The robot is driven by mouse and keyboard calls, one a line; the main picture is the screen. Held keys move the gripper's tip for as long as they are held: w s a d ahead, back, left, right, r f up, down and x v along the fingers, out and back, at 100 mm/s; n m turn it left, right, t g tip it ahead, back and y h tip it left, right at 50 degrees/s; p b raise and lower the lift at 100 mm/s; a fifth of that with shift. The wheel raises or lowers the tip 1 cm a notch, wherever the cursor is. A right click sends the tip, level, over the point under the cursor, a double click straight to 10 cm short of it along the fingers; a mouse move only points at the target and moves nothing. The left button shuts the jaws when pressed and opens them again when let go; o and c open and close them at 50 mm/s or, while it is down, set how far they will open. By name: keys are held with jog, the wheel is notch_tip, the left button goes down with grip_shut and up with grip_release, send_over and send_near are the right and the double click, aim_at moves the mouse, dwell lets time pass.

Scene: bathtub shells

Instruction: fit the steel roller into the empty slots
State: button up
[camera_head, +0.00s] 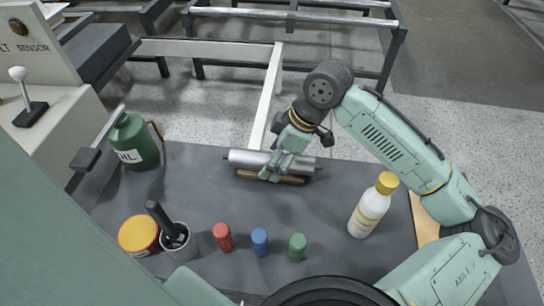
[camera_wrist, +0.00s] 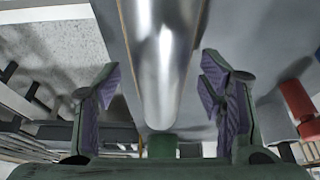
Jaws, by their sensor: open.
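The steel roller (camera_head: 246,157) is a shiny cylinder with dark end pins, lying lengthwise across a brown wooden cradle (camera_head: 288,180) near the far edge of the dark table. My gripper (camera_head: 276,172) is over its middle and hides part of it. In the wrist view the roller (camera_wrist: 162,60) runs between my two spread, purple-padded fingers, with gaps on both sides. My gripper (camera_wrist: 160,95) is open. Rail frames (camera_head: 290,18) stand beyond the table; I cannot make out the empty slots in them.
On the table stand a white bottle with a yellow cap (camera_head: 370,207), red (camera_head: 222,237), blue (camera_head: 260,241) and green (camera_head: 297,246) cylinders, a grey cup (camera_head: 180,244), a yellow-rimmed tin (camera_head: 138,234) and a green oil can (camera_head: 134,142). The table's middle is clear.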

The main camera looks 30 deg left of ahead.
jog(key=shift+c, duration=0.3)
grip_shut()
dwell(0.6)
